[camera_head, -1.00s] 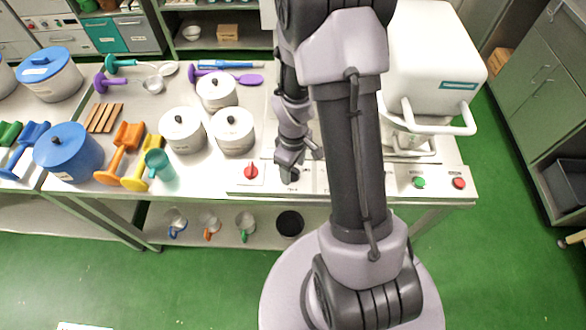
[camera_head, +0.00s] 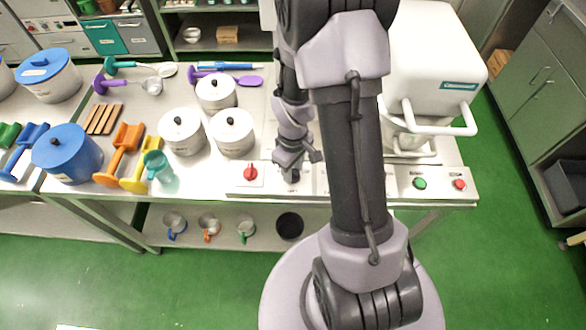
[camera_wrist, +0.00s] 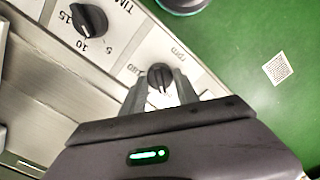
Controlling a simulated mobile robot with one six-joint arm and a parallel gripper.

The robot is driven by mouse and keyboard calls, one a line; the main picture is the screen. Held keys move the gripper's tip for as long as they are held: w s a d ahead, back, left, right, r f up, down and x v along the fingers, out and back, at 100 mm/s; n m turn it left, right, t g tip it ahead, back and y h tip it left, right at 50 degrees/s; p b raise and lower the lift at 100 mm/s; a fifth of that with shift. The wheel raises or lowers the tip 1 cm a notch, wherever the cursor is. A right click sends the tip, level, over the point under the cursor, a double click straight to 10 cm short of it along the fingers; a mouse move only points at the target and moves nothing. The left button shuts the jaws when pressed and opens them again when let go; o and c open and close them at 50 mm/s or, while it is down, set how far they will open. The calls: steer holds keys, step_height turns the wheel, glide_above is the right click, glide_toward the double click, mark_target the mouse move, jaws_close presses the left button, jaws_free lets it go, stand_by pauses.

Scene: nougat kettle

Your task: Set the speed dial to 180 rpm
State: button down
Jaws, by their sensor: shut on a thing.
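The speed dial (camera_wrist: 160,77) is a small black knob on the pale panel in the wrist view, with printed marks that look like "rpm" and "180" beside it. My gripper (camera_wrist: 162,90) has one finger on each side of the knob and is shut on it. A pale line shows on the knob between the fingers, but I cannot read exactly which mark it points at. In the head view my gripper (camera_head: 294,176) is at the front panel, and it and my arm hide much of the panel there.
A black timer knob (camera_wrist: 88,20) sits beside the speed dial. On the front panel (camera_head: 323,180) are a red knob (camera_head: 251,173), a green button (camera_head: 420,183) and a red button (camera_head: 459,184). Lidded white pots (camera_head: 233,132) stand behind; a white machine (camera_head: 430,60) is at right.

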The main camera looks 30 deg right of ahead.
steer(key=m+b, duration=0.2)
steer(key=m, duration=0.4)
steer(key=shift+f+b, duration=0.1)
steer(key=shift+b, duration=0.25)
steer(key=m+b, duration=0.2)
steer(key=m, duration=0.3)
steer(key=shift+m, duration=0.3)
steer(key=m+b, duration=0.3)
steer(key=m, duration=0.3)
steer(key=m+b, duration=0.2)
steer(key=m, duration=0.3)
steer(key=c, duration=0.9)
jaws_free()
